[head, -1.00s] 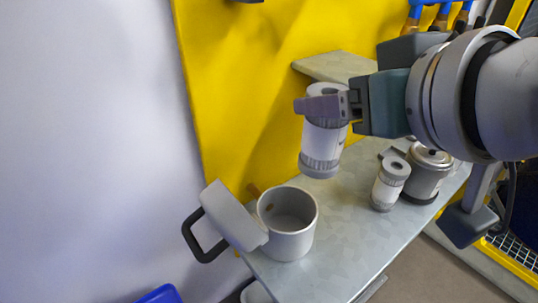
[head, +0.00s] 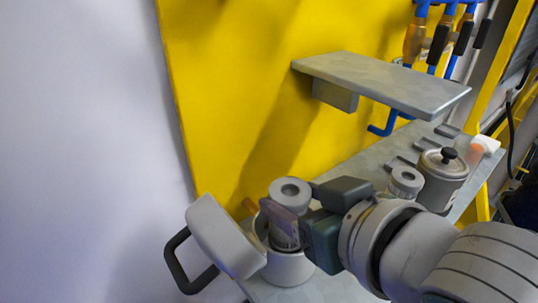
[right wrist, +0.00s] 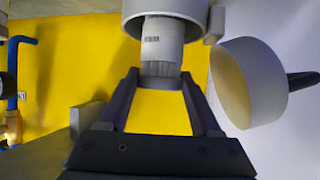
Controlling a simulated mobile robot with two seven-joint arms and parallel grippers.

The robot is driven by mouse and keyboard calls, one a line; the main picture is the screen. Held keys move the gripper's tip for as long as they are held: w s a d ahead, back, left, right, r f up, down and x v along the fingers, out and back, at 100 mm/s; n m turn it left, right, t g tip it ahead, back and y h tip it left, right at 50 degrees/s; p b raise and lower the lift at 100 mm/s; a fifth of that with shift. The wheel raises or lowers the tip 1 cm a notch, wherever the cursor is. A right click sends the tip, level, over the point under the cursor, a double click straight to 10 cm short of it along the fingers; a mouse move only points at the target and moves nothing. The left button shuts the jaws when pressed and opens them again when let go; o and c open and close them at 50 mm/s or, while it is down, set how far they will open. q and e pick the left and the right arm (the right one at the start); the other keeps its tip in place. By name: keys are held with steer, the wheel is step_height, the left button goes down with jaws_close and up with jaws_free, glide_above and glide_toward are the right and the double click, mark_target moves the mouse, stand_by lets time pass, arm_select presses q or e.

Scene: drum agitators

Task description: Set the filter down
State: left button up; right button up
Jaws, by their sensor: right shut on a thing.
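The filter (head: 290,188) is a pale cylinder with a ring-shaped top. My right gripper (head: 283,222) is shut on it from the right and holds it upright at the mouth of the open grey canister (head: 285,269). The filter's lower part is hidden behind the canister rim and my fingers. In the right wrist view the filter (right wrist: 162,45) is between the finger ends, and its far end goes into the canister (right wrist: 165,8). I cannot tell whether it touches the bottom. My left gripper is not in view.
The canister's tilted lid (head: 225,235) with a dark handle stands at its left. A second filter (head: 405,183) and a closed canister (head: 443,180) with a black knob stand on the bench to the right. A grey shelf (head: 385,82) juts from the yellow wall above.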

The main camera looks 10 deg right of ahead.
steer(key=shift+f+b, duration=0.5)
steer(key=shift+f, duration=1.4)
steer(key=shift+f, duration=0.2)
steer(key=o, duration=1.4)
steer(key=shift+s+r, duration=0.1)
steer(key=shift+r, duration=0.2)
steer(key=p+v, duration=0.2)
steer(key=v, duration=1)
steer(key=s+d+f+g+h, duration=0.1)
steer(key=s+d+g, duration=0.1)
steer(key=s, duration=0.1)
steer(key=s+d+f+m+g+h, duration=0.1)
steer(key=s+d+g, duration=0.2)
steer(key=s, duration=0.1)
steer(key=s+d+f+g+h, duration=0.1)
steer(key=s+d+g, duration=0.2)
steer(key=shift+s+f+m+h, duration=0.25)
steer(key=shift+f+m+h, duration=0.1)
steer(key=shift+m+h, duration=0.05)
